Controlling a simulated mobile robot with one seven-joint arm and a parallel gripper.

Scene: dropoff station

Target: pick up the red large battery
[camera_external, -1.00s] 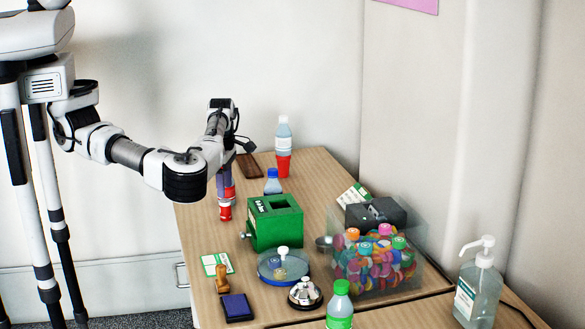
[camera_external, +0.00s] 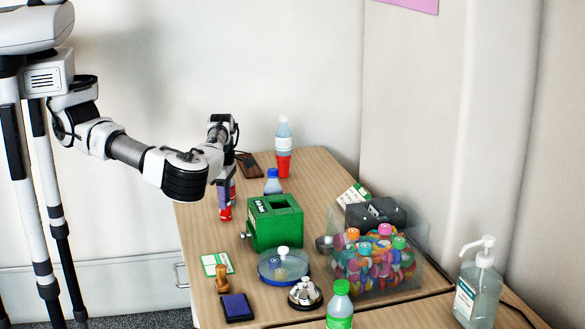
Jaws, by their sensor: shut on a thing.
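The red large battery (camera_external: 225,213) is a small red cylinder with a pale band, upright at the left edge of the wooden table. My gripper (camera_external: 227,198) comes down from above and is shut on its upper part. I cannot tell whether the battery's foot touches the table.
The green box (camera_external: 276,229) and a blue-capped bottle (camera_external: 272,186) stand close to the right. Behind are a red cup (camera_external: 283,166) with a clear bottle (camera_external: 283,137) above it. A stamp (camera_external: 219,279) and ink pad (camera_external: 237,307) lie in front. The table's left edge is near.

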